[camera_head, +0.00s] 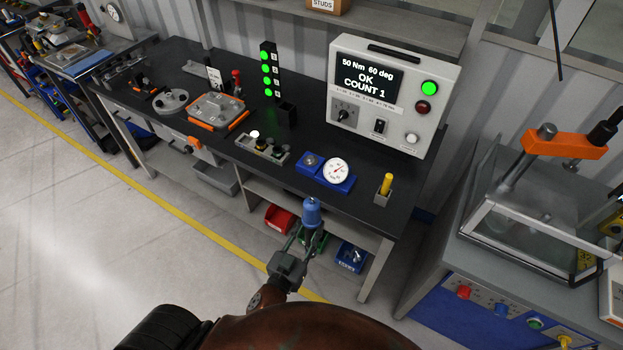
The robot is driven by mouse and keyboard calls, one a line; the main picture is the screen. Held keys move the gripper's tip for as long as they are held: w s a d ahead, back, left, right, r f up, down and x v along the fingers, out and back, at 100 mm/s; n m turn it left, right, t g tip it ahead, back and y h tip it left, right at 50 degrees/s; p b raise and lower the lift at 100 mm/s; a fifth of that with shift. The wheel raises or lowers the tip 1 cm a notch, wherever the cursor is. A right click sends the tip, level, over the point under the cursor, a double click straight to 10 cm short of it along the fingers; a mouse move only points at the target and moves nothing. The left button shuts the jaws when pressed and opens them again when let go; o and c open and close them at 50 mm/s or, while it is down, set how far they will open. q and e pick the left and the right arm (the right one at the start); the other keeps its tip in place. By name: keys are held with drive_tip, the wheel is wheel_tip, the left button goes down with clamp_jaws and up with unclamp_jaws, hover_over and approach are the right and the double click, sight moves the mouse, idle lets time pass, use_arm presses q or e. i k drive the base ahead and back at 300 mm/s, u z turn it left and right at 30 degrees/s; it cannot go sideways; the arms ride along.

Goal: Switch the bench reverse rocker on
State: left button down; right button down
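The grey control box (392,97) stands at the back right of the bench. A small black rocker switch (380,126) sits low on its front, between a black knob and a white button; I cannot tell which way it is tipped. My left gripper (309,231) is in front of the bench's front edge, well below and left of the rocker. Its fingers are closed around a blue cylinder (312,212) with a grey top, held upright. My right gripper is not in view.
The bench top (340,145) holds a blue-based dial gauge (336,171), a yellow peg in a holder (385,187), a small button block (262,147) and an orange-edged fixture (216,112). A clamp station (530,220) stands at right. Bins sit under the bench.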

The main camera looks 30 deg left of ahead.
sight(380, 125)
drive_tip(key=k, duration=1.35)
drive_tip(key=u, duration=0.5)
drive_tip(key=i, duration=0.45)
drive_tip(key=u, duration=1.05)
drive_tip(key=i, duration=0.9)
drive_tip(key=z, duration=0.4)
drive_tip(key=i, duration=1)
drive_tip(key=z, duration=0.85)
